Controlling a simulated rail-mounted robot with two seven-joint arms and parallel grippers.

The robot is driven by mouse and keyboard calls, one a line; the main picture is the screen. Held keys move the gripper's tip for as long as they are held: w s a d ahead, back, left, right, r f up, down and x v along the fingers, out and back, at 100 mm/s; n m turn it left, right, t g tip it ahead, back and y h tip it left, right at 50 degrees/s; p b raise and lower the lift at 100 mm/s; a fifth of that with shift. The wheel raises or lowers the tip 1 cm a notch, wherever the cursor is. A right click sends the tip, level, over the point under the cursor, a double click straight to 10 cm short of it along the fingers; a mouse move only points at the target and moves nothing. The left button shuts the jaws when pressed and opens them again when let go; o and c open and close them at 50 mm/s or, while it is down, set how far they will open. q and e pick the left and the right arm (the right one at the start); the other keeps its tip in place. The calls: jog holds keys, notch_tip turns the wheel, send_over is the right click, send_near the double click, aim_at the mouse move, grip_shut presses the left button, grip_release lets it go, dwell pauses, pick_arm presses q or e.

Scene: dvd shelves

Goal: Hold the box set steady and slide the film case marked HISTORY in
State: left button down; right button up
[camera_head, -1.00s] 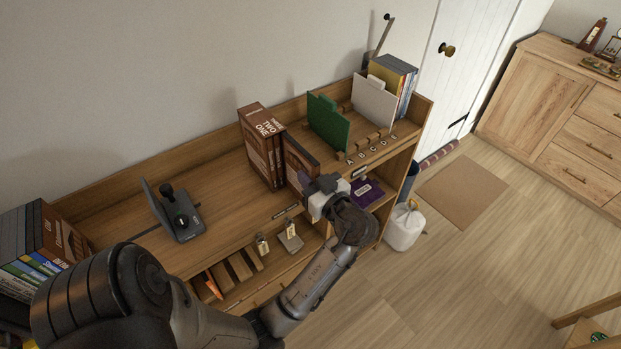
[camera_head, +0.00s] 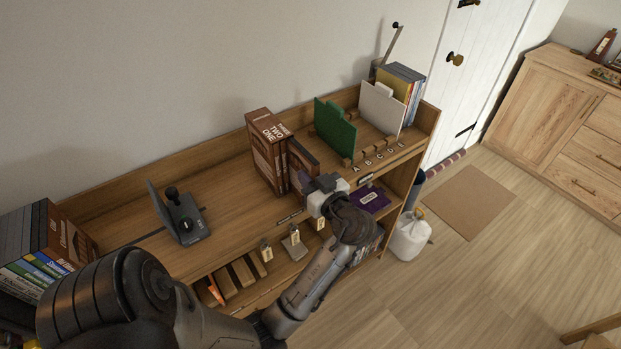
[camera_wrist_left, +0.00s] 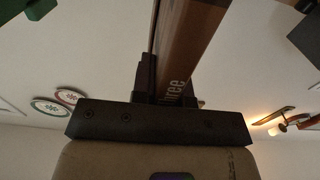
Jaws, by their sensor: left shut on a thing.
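The brown box set (camera_head: 265,135) stands upright on the shelf top, with the words TWO and ONE showing on its upper side. A lower, brown and dark film case (camera_head: 305,156) stands upright close against its right side; I cannot tell how far it is in. My left gripper (camera_head: 312,186) is shut on the near edge of this case. In the left wrist view the brown spine (camera_wrist_left: 190,45) rises from between the jaws (camera_wrist_left: 165,98) and reads "Three". The word HISTORY is not readable. My right gripper is out of view.
A green divider (camera_head: 334,128) and a white divider (camera_head: 380,108) stand to the right, above lettered slots. A dark stand (camera_head: 180,217) is to the left, with bare shelf between it and the box set. More cases (camera_head: 30,245) stand at the far left.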

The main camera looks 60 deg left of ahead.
pick_arm(q)
jog(key=shift+a, duration=0.3)
jog(key=shift+s+a+b, duration=0.25)
jog(key=shift+a+b, duration=0.1)
jog(key=shift+a, duration=0.7)
jog(key=c, duration=1.1)
grip_release()
jog(key=shift+o, duration=0.2)
jog(key=w+d, duration=0.1)
jog(key=d, duration=0.6)
jog(key=shift+w+d, duration=0.15)
jog(key=shift+d, duration=0.1)
